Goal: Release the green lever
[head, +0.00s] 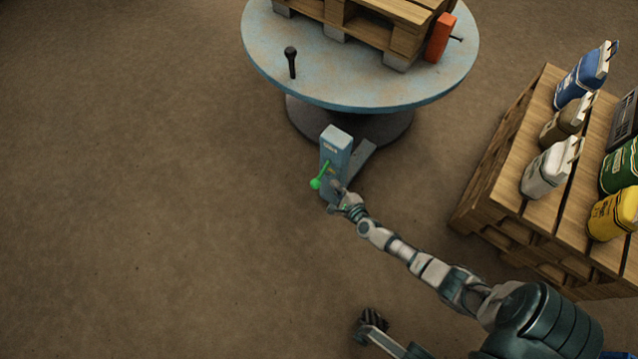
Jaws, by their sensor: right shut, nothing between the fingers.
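The green lever (316,183) has a round knob on a short rod. It sticks out from the front of a blue-grey post (336,150), with its knob low and to the left. My right gripper (337,196) is shut and empty, just right of and below the knob, close to the post's lower front. I cannot tell whether it touches the lever or the post. The gripper and wrist hide part of the post's base.
A round blue table (280,65) stands behind the post, bearing a wooden pallet (362,30), a black upright handle (291,62) and an orange block (440,38). The floor at left is clear.

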